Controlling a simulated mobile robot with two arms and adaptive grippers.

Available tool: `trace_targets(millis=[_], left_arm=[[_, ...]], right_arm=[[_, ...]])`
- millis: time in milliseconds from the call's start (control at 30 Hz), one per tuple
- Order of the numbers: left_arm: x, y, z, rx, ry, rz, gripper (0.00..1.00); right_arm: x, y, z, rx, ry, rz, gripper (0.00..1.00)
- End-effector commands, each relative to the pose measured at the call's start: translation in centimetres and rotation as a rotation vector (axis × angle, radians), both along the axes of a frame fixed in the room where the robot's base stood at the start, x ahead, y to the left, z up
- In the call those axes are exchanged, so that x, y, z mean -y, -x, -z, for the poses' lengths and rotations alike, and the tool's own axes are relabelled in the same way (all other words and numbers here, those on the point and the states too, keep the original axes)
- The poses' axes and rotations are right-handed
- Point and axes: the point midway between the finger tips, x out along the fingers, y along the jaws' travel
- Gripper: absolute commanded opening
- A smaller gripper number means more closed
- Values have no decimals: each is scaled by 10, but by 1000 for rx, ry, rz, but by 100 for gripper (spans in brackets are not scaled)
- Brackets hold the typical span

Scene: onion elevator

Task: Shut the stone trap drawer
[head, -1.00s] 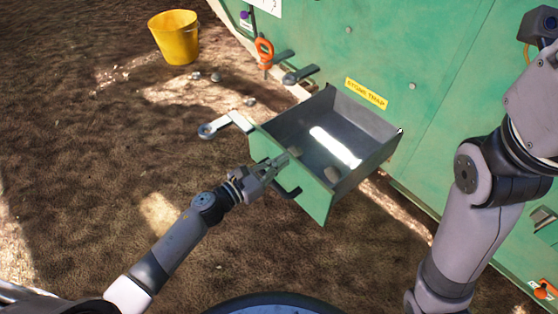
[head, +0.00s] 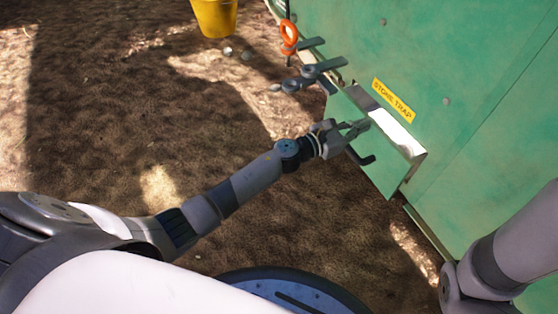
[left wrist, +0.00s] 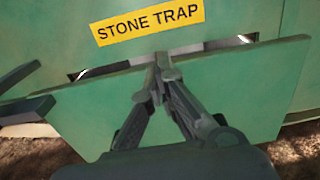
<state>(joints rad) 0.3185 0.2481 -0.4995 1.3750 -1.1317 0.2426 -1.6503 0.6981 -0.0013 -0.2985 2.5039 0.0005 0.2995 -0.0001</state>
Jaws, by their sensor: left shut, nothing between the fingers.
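The stone trap drawer (head: 372,150) is mostly pushed into the green machine wall, below the yellow STONE TRAP label (head: 393,100). A short bright strip of its inside still shows between its green front and the wall. My left gripper (head: 364,125) is shut and empty, its fingertips at the upper edge of the drawer front. In the left wrist view the shut fingertips (left wrist: 160,62) sit at the top edge of the drawer front (left wrist: 240,95), just under the label. A dark handle (head: 362,157) is on the front. My right gripper is not in view.
Dark lever handles (head: 315,72) and an orange ring-shaped part (head: 288,36) are left of the drawer. A yellow bucket (head: 214,16) stands on the brown ground at the top, with small stones near it. The ground left of the drawer is open.

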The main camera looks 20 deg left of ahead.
Motion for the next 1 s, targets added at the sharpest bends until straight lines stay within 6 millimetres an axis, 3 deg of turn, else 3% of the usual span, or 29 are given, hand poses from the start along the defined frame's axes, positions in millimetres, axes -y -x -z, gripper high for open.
trace_targets(millis=[200, 400, 1000], left_arm=[[24, -30, 2, 2, 1, 0, 0], [36, -45, 1, 1, 1, 1, 0], [39, -53, -2, 3, 2, -7, 0]], right_arm=[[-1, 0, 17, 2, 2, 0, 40], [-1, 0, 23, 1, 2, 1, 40], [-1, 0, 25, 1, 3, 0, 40]])
